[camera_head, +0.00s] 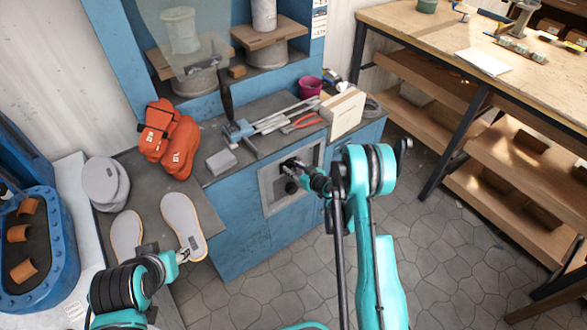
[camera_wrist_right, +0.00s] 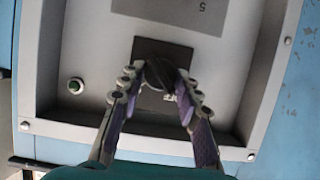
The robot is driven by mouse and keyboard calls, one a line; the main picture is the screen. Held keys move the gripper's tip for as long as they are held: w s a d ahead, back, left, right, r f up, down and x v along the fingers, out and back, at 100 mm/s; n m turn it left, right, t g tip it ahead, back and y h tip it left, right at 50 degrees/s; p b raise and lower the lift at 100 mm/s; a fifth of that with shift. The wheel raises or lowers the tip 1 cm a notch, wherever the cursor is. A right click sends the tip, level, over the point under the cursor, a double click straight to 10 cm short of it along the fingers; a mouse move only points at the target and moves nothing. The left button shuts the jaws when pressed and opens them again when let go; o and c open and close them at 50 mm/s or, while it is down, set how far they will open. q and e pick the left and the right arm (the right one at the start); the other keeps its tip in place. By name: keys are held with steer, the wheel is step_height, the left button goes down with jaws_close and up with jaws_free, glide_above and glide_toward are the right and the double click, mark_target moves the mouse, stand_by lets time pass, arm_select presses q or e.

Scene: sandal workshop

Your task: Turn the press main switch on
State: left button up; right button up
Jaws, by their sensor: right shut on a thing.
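The press control panel (camera_head: 272,205) is a grey recessed plate on the front of the blue press cabinet (camera_head: 232,225). In the right wrist view the main switch (camera_wrist_right: 160,74) is a dark knob on a black square plate (camera_wrist_right: 180,57). My right gripper (camera_head: 291,167) reaches the panel, and in the right wrist view its fingers (camera_wrist_right: 160,85) are closed on the knob from both sides. The fingers partly hide the knob, and I cannot read its marks. My left gripper (camera_head: 186,256) is low at the left, by a sandal sole (camera_head: 182,222); its opening is unclear.
Above the panel, the press top holds red-handled pliers (camera_head: 300,123), a cardboard box (camera_head: 343,112) and a magenta cup (camera_head: 310,87). Orange gloves (camera_head: 172,145) lie at left. A wooden workbench (camera_head: 440,35) stands at right.

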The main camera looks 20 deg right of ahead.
steer(key=shift+d, duration=0.1)
steer(key=m+y, duration=0.2)
steer(key=m, duration=0.1)
steer(key=shift+w+d, duration=0.1)
steer(key=shift+d, duration=0.1)
steer(key=m+y, duration=0.2)
steer(key=m, duration=0.1)
steer(key=shift+d+f+m+g, duration=0.1)
steer(key=shift+f+m+g, duration=0.1)
steer(key=shift+m+g, duration=0.1)
steer(key=m+y, duration=0.2)
steer(key=m, duration=0.1)
steer(key=shift+w+d+f, duration=0.1)
steer(key=shift+f, duration=0.1)
steer(key=shift+f+m+t+y, duration=0.15)
steer(key=shift+m+t+y, duration=0.55)
steer(key=shift+m, duration=1.2)
steer(key=o, duration=1.1)
